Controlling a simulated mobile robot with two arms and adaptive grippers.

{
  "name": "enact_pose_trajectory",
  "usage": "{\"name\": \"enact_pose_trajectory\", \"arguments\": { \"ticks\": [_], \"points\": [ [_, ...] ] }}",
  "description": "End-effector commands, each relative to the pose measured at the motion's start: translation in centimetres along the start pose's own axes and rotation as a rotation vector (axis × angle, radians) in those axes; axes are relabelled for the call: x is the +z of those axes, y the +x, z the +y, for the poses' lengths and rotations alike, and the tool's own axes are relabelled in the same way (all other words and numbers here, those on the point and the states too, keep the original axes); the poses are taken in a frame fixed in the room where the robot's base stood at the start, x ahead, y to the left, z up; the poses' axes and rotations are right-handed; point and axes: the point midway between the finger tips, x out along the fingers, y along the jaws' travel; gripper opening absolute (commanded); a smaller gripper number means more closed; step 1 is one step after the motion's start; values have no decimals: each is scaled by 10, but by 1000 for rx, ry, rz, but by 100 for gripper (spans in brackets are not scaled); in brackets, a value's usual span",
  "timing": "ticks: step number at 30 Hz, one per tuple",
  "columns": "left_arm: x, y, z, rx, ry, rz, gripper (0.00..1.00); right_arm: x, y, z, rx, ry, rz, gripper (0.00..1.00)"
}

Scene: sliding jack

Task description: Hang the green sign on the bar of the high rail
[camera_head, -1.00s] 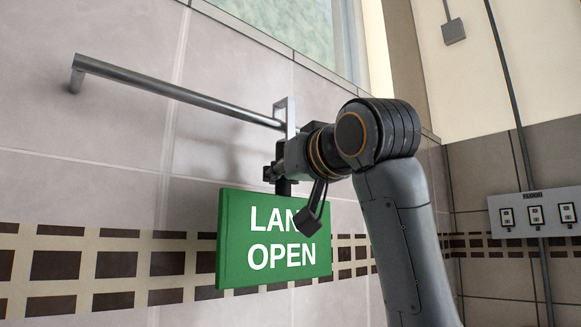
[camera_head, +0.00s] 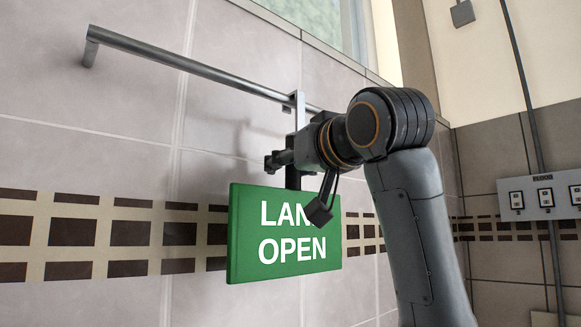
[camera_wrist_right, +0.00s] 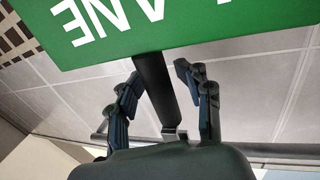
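The green sign (camera_head: 285,235) reads "LANE OPEN" and hangs level below the high rail. Its dark stem (camera_wrist_right: 155,90) rises to a flat metal hook (camera_head: 299,112), which is at the bar (camera_head: 195,68) with its top just above it. The hook looks to be over the bar, but contact is not clear. My right gripper (camera_head: 284,160) is at the stem just above the sign. In the right wrist view its fingers (camera_wrist_right: 160,88) stand on both sides of the stem, with a clear gap at the right finger. My left gripper is not in view.
The rail's left bracket (camera_head: 90,52) meets the tiled wall. The bar's left part is clear. A window (camera_head: 315,25) is above, and a switch panel (camera_head: 545,197) is on the wall at the right.

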Motion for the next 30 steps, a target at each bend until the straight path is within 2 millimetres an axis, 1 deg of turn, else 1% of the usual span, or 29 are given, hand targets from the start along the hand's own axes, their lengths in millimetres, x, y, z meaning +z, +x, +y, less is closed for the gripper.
{"name": "enact_pose_trajectory", "arguments": {
  "ticks": [8,11,14,21,24,27,30],
  "points": [
    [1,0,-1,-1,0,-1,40,1,0,0,0,0,-2,48],
    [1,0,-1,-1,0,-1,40,0,-7,0,0,0,0,48],
    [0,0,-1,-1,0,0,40,-1,-22,0,-1,-1,3,48],
    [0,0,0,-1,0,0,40,-1,-73,0,0,-2,4,48],
    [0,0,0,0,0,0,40,-1,-92,0,0,0,3,48],
    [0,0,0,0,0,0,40,-1,-107,0,0,0,3,48],
    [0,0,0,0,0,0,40,0,-116,0,0,-1,1,48]
  ]
}}
